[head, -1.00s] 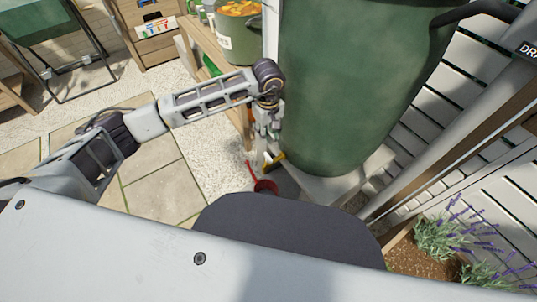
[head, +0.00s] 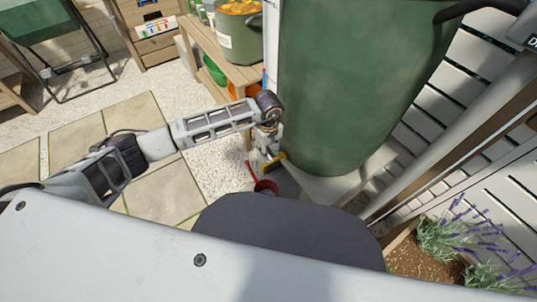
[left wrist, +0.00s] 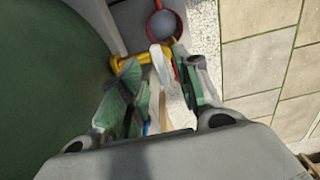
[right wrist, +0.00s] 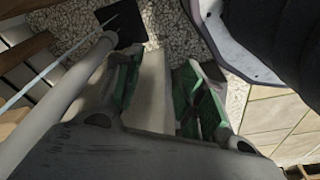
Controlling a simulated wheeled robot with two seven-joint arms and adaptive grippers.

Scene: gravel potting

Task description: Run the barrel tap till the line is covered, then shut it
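The dark green barrel (head: 350,85) stands on a pale base. Its yellow tap (head: 277,161) sticks out low on the left side and shows in the left wrist view (left wrist: 128,62). A red vessel with a long handle (head: 265,186) is below the tap. From above (left wrist: 177,70) its inside is grey-blue; no line or water stream can be made out. My left gripper (head: 268,148) is just above the tap, fingers apart (left wrist: 150,75), with a pale piece between the tips that I cannot identify. My right gripper (right wrist: 160,80) is open beside a grey pipe, with a pale strip showing beyond its fingers.
A wooden shelf (head: 235,72) with a bucket of orange items (head: 238,25) stands left of the barrel. A grey post and lavender (head: 445,235) are at the right.

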